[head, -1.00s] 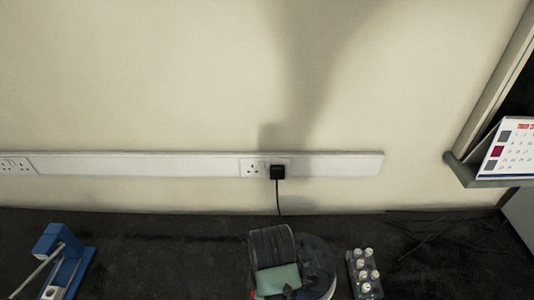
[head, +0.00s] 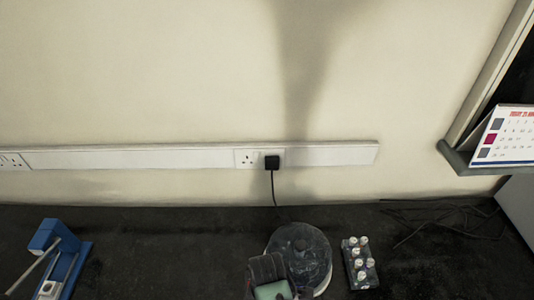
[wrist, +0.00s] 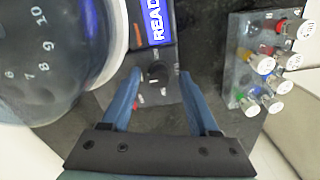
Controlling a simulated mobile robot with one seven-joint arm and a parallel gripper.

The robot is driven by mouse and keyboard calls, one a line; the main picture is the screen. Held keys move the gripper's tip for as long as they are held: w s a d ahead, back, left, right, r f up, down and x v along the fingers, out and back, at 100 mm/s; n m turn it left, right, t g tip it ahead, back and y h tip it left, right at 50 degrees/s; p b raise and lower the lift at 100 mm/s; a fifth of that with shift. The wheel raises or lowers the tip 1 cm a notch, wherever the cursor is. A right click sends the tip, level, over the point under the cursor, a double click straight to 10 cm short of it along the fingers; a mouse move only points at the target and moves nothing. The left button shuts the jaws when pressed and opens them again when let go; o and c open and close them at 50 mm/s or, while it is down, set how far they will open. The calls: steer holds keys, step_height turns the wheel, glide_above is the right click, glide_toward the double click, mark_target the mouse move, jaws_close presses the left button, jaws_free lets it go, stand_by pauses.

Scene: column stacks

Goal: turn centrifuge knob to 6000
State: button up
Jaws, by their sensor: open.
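The centrifuge (head: 310,248) stands on the dark bench in the head view, round with a clear lid. In the wrist view its lid (wrist: 45,60) fills the left side, with numbers showing through. Its front panel has a lit blue display (wrist: 155,22) reading "READ", the rest cut off. Below that is a black knob (wrist: 157,73). My gripper (wrist: 160,76) is open, with one blue finger on each side of the knob in the picture; I cannot tell whether they touch it. In the head view my gripper (head: 270,285) is at the bottom edge, in front of the centrifuge. The knob's setting is not readable.
A rack of capped vials (head: 360,262) stands just right of the centrifuge, and it also shows in the wrist view (wrist: 265,65). A blue device (head: 55,255) is at the far left. A black plug (head: 272,162) with a cable hangs from the wall socket. The bench between is clear.

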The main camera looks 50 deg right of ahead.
steer(key=shift+c, duration=0.3)
jaws_close()
steer(key=shift+r+m+p, duration=0.1)
steer(key=shift+m+p, duration=0.2)
steer(key=m+p, duration=0.1)
steer(key=m, duration=0.2)
steer(key=shift+p, duration=0.35)
steer(key=m+p, duration=0.2)
steer(key=m, duration=0.3)
steer(key=m+p, duration=0.1)
steer(key=m, duration=0.3)
steer(key=shift+m, duration=0.4)
steer(key=m+p, duration=0.1)
steer(key=m, duration=0.3)
steer(key=shift+m, duration=0.4)
